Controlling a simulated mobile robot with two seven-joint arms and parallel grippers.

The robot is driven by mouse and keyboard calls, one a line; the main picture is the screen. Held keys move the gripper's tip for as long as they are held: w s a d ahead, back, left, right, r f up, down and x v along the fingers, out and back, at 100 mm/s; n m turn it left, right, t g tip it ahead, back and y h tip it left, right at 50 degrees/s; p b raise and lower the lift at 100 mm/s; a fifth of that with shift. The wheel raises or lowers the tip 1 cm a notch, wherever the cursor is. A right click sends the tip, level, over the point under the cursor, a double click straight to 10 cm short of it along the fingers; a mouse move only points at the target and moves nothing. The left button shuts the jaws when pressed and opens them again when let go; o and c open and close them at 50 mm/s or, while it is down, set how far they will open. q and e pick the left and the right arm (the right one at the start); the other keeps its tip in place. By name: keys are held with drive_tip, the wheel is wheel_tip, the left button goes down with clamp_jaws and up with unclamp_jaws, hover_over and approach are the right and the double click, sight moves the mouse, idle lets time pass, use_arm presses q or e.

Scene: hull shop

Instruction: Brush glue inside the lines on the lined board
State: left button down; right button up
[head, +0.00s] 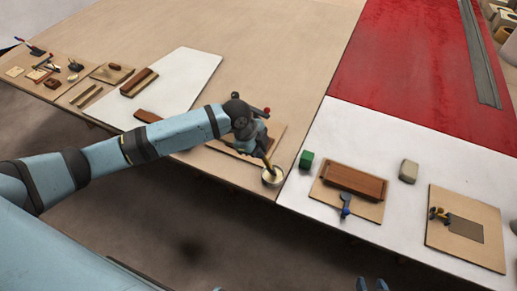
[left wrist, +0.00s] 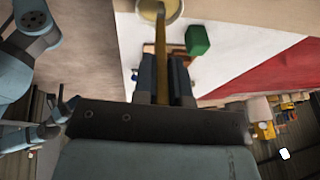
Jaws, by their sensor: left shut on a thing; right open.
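My left gripper (head: 260,149) is shut on a brush (head: 268,163) with a wooden handle. The brush slants down into a small round pot (head: 272,177) with pale contents. The left wrist view shows the brush (left wrist: 161,50) between the fingers, its far end in the pot (left wrist: 172,8). The bristles are hidden. A wooden board (head: 281,133) lies behind the gripper, partly covered by it; I cannot make out lines on it. Another board (head: 485,247) at the right bears a grey rectangle. My right gripper (head: 372,285) shows only its open fingertips at the bottom edge.
A green block (head: 306,160) stands right of the pot. Boards and small tools lie far left. The red surface (head: 415,65) is mostly clear.

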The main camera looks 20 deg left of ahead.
use_arm(q)
drive_tip(key=shift+f, duration=0.1)
wheel_tip(320, 180, up, 3)
drive_tip(key=p, duration=0.3)
wheel_tip(320, 180, up, 3)
drive_tip(key=p, duration=0.2)
drive_tip(key=shift+f+p, duration=0.15)
drive_tip(key=shift+p, duration=0.25)
drive_tip(key=shift+r+p, duration=0.75)
